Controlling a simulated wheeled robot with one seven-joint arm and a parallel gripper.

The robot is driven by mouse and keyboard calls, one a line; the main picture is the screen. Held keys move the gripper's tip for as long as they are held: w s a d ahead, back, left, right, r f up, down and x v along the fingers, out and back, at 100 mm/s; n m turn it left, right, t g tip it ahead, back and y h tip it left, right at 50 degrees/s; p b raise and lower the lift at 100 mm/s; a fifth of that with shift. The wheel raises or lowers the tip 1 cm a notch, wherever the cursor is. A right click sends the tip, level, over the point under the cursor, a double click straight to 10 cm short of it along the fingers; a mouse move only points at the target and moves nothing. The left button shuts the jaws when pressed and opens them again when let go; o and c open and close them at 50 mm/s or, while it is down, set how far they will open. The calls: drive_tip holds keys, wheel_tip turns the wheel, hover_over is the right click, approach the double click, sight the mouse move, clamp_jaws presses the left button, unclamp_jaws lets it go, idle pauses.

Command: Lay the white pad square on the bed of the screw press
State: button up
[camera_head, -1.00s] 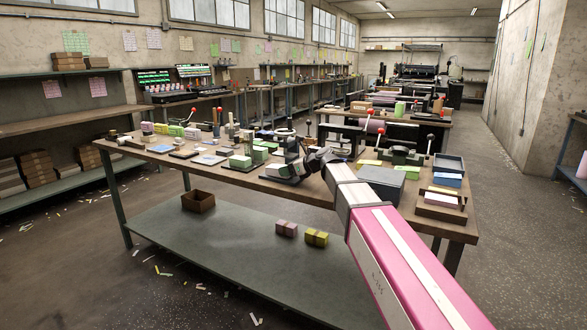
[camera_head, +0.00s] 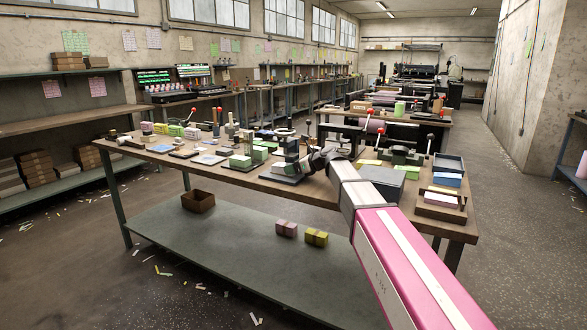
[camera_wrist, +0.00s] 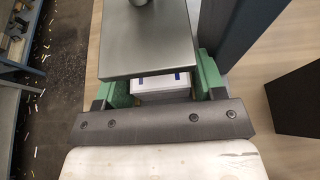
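The white pad (camera_wrist: 162,84), with two blue marks, lies partly under the grey pressing plate (camera_wrist: 148,46) of the screw press in the wrist view. The plate hides its far part and the bed below it. The pad's visible edges look about parallel to the plate's near edge. My gripper (camera_wrist: 164,88) has its green-faced fingers on either side of the pad, with a narrow gap showing at the right; it looks open. In the head view my gripper (camera_head: 312,162) is at the press (camera_head: 287,168), too small to show the pad.
A dark post (camera_wrist: 240,28) stands close to the right of the plate, and a black block (camera_wrist: 296,100) lies farther right. On the bench, pads and blocks crowd the left, and a grey box (camera_head: 388,172) and trays (camera_head: 440,208) stand to the right.

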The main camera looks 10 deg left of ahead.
drive_tip(key=shift+d+r, duration=0.15)
drive_tip(key=v, duration=1.1)
drive_tip(key=shift+s+d+r, duration=0.1)
drive_tip(key=shift+s+d, duration=0.05)
drive_tip(key=shift+d, duration=0.2)
